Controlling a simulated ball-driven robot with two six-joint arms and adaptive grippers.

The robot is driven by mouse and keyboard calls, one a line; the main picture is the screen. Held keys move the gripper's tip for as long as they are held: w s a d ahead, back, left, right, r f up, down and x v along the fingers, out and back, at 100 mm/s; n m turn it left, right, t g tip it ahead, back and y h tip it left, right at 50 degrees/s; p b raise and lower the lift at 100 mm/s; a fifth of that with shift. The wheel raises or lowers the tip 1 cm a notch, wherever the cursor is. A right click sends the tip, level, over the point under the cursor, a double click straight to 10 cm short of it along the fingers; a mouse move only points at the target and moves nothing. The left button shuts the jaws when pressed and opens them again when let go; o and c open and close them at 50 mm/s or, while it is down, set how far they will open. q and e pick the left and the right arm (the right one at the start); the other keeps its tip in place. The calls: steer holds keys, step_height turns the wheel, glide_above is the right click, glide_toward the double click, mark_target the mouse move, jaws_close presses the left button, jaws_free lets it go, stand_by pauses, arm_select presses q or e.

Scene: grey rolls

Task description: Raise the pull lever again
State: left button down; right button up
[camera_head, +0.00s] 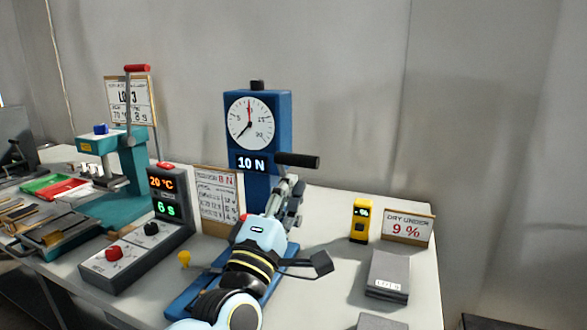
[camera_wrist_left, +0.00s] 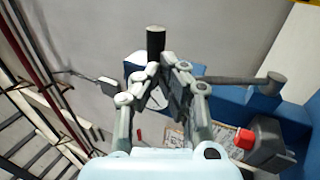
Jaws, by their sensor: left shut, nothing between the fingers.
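The pull lever's black handle (camera_head: 298,160) sticks out to the right of the blue pull tester (camera_head: 264,190), below its round dial (camera_head: 250,119). My left gripper (camera_head: 293,187) is shut and empty, just below the handle in the head view. In the left wrist view, the shut fingers (camera_wrist_left: 163,72) stand in front of the black handle (camera_wrist_left: 155,42); I cannot tell whether they touch it. A grey lever arm (camera_wrist_left: 240,79) runs right from behind the fingers. The tester's display (camera_head: 251,163) reads 10 N. My arm hides the tester's lower part. My right gripper is not in view.
A control box (camera_head: 166,195) and a sign (camera_head: 217,200) stand left of my arm. A teal press (camera_head: 125,170) with a red-handled lever stands farther left. On the right are a yellow meter (camera_head: 361,220), a "9 %" sign (camera_head: 407,228) and a grey stack (camera_head: 387,275).

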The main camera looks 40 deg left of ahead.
mark_target(298, 161)
arm_select(q)
steer(key=shift+x, duration=1.25)
steer(key=shift+p, duration=0.3)
steer(key=w+r+p, duration=0.1)
steer(key=p, duration=0.1)
steer(key=w+r+g+p, duration=0.1)
steer(key=p, duration=0.2)
steer(key=shift+w+a+r, duration=0.15)
steer(key=shift+a+r, duration=0.05)
steer(key=shift+a, duration=0.05)
steer(key=w+a+r+g+p, duration=0.1)
steer(key=w+a+g+p, duration=0.1)
steer(key=w+p, duration=0.4)
steer(key=w, duration=0.3)
steer(key=shift+r, duration=0.35)
steer(key=shift+w+a+r, duration=0.1)
steer(key=shift+w+a, duration=0.1)
steer(key=shift+d, duration=0.1)
